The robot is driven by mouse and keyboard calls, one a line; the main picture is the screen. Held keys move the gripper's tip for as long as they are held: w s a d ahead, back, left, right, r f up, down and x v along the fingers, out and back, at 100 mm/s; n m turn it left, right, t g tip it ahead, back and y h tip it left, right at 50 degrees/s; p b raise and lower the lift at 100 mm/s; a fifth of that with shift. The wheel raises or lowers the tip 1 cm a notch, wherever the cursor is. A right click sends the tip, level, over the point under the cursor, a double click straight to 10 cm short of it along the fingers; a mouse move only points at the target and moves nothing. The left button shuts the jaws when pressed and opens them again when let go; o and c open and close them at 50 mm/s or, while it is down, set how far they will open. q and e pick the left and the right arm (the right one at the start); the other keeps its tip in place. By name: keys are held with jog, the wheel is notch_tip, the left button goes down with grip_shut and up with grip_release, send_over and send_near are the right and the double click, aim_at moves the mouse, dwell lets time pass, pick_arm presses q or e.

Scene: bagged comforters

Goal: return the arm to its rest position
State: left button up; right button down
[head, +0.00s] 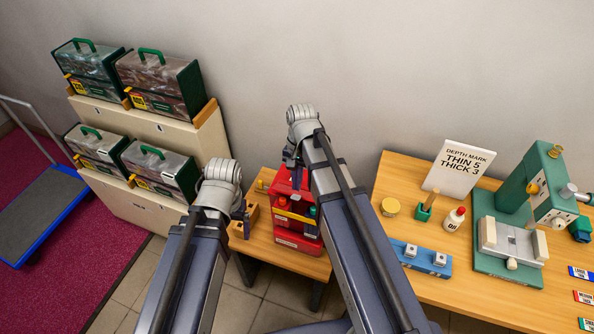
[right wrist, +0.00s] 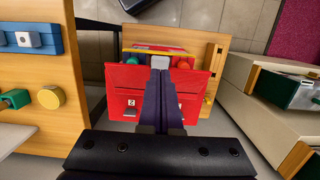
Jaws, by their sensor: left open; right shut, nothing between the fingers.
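My right arm reaches up the middle of the head view, and its gripper (head: 290,158) points down over a red case (head: 292,240). In the right wrist view the right gripper (right wrist: 160,75) has its dark fingers together with nothing between them, above the same red case (right wrist: 118,78). I cannot tell whether the fingertips touch the case. My left arm is at the lower left of the middle, and its gripper (head: 241,214) is open, small and partly hidden near the left side of the small wooden table (head: 258,250).
A beige shelf unit (head: 150,125) on the left holds several bagged comforters with green handles. A blue-edged cart (head: 40,215) stands at far left. The right table (head: 400,180) carries a green machine (head: 545,185), a sign (head: 458,168) and a blue block (head: 421,257).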

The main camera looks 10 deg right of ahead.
jog(key=shift+w+f, duration=0.1)
jog(key=s+a+f+n+h+b, duration=0.1)
jog(key=s+a+f+n+b, duration=0.1)
jog(key=s+a+n, duration=0.2)
jog(key=s+a+f+n+t+h+b, duration=0.1)
jog(key=s+a+f+n+b, duration=0.2)
jog(key=s+n, duration=0.3)
jog(key=shift+s+a+n, duration=0.3)
jog(key=shift+s+a, duration=0.3)
jog(key=shift+a, duration=0.05)
